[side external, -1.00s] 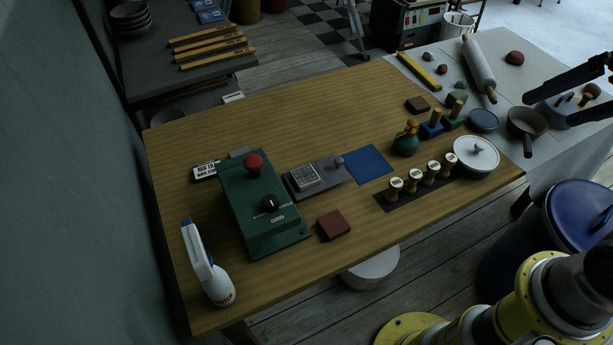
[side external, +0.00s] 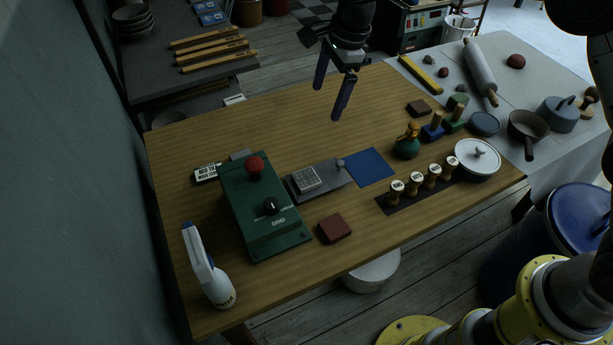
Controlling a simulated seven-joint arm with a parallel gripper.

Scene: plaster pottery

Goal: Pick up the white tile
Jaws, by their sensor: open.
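My gripper (side external: 327,104) hangs above the far part of the wooden table, its two dark fingers apart and pointing down, with nothing between them. A pale square piece with a grid-like face (side external: 306,179) lies on a dark grey plate (side external: 332,180) near the middle of the table; it is the only pale tile-like thing on the wood there, but I cannot tell for sure that it is the white tile. My gripper is apart from it, above and beyond it in the picture.
A green box with a red knob (side external: 262,210) and a spray bottle (side external: 208,270) stand left. A blue square (side external: 370,166), a reddish block (side external: 334,228), several stamps (side external: 415,182) and a lidded white pot (side external: 478,159) are nearer or right. The wood below my gripper is largely clear.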

